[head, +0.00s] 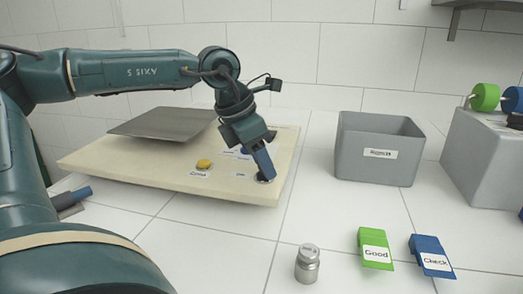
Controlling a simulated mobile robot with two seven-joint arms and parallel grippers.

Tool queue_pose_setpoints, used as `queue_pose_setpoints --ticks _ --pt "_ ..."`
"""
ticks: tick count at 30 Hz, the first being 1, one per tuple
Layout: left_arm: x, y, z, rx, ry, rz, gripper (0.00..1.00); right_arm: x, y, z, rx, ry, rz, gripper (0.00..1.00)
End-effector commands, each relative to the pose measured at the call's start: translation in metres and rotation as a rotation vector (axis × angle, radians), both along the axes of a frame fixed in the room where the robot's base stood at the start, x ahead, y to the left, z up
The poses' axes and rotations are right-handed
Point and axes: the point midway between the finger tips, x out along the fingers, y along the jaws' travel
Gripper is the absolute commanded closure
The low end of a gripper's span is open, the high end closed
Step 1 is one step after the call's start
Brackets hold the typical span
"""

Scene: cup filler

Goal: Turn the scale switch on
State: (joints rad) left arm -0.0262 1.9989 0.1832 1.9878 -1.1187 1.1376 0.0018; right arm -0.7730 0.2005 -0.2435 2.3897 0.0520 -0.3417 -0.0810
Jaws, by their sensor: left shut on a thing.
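The scale (230,189) is a wide cream-coloured board with a grey metal plate (165,123) on its back left part. Its front right area carries a yellow button (204,164) and small labels. The dark scale switch (266,179) is at the front right corner, mostly hidden by my gripper. My left gripper (265,172) points down at the switch from above, with its fingers shut on it. Only one finger shows clearly.
A grey open bin (380,172) stands right of the scale. A metal weight (307,264), a green "Good" block (375,247) and a blue "Check" block (431,256) are in front.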

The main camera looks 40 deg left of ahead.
Motion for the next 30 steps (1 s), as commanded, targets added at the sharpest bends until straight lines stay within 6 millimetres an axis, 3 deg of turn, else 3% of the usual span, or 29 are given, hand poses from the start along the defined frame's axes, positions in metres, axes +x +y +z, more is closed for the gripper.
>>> queue_pose_setpoints --ticks 6,16,30 --pt "0.001 0.001 0.005 -0.003 0.0 -0.202 0.79 -0.004 -0.008 0.028 0.046 -0.012 -0.037 0.64" --pt "0.003 0.002 0.003 -0.001 -0.001 -0.461 0.79 -0.009 -0.016 0.051 0.096 -0.023 -0.076 0.64" --pt "0.003 0.003 0.001 0.002 -0.003 -0.623 0.79 -0.008 -0.013 0.042 0.104 0.018 -0.078 0.64"
